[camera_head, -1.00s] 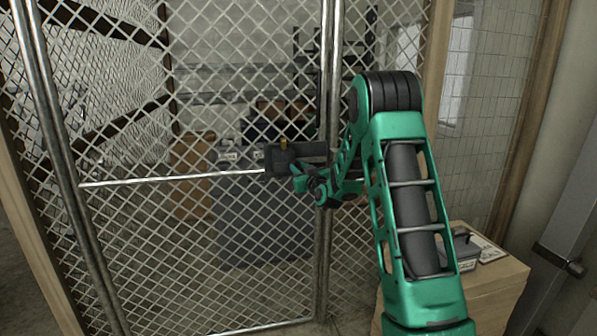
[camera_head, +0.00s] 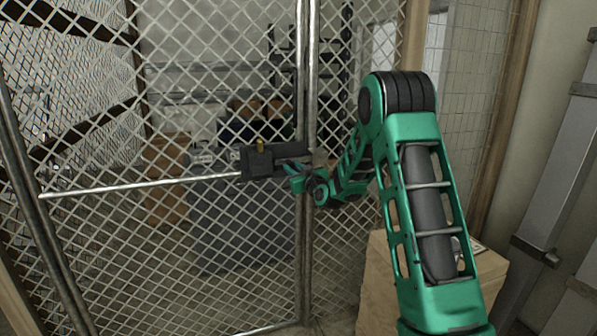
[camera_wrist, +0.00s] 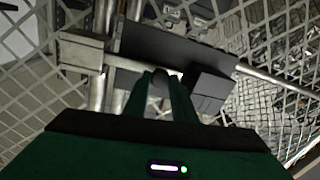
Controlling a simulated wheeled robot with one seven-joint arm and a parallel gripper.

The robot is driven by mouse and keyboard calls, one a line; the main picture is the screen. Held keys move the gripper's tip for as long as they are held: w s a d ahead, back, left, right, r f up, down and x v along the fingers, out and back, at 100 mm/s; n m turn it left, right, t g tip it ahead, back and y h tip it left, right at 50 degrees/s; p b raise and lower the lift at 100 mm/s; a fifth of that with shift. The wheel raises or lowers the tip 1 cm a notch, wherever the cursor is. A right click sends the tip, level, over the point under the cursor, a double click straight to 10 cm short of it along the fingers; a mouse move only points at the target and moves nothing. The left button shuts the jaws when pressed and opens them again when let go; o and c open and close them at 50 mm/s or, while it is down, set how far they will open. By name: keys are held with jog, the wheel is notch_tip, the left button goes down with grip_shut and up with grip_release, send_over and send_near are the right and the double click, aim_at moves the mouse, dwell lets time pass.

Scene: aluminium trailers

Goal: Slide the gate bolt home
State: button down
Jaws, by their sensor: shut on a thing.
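The gate bolt is mounted on a chain-link gate (camera_head: 130,193). Its dark housing (camera_head: 257,163), with a small brass-coloured piece on top, sits beside the upright posts (camera_head: 305,110). In the wrist view, a dark backing plate (camera_wrist: 165,45) and a dark box (camera_wrist: 210,92) carry a pale bolt bar (camera_wrist: 125,63). The bar runs towards a pale block (camera_wrist: 85,52) by the posts; I cannot tell whether its end is inside. My gripper (camera_head: 290,175) is at the bolt. In the wrist view, its fingers (camera_wrist: 160,88) are shut around a dark knob (camera_wrist: 159,82), largely hidden between them.
A wooden cabinet (camera_head: 375,275) stands right of the gate, below my arm. A grey metal column (camera_head: 560,190) stands at the far right. Boxes and shelving show behind the mesh. The gate's horizontal rail (camera_head: 140,187) runs left from the housing.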

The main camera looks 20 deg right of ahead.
jog(key=shift+d, duration=0.2)
jog(key=c, duration=1.5)
grip_release()
jog(key=shift+d, duration=0.15)
jog(key=shift+o, duration=0.2)
jog(key=shift+s, duration=0.1)
jog(key=s, duration=1)
jog(key=shift+s+a, duration=0.2)
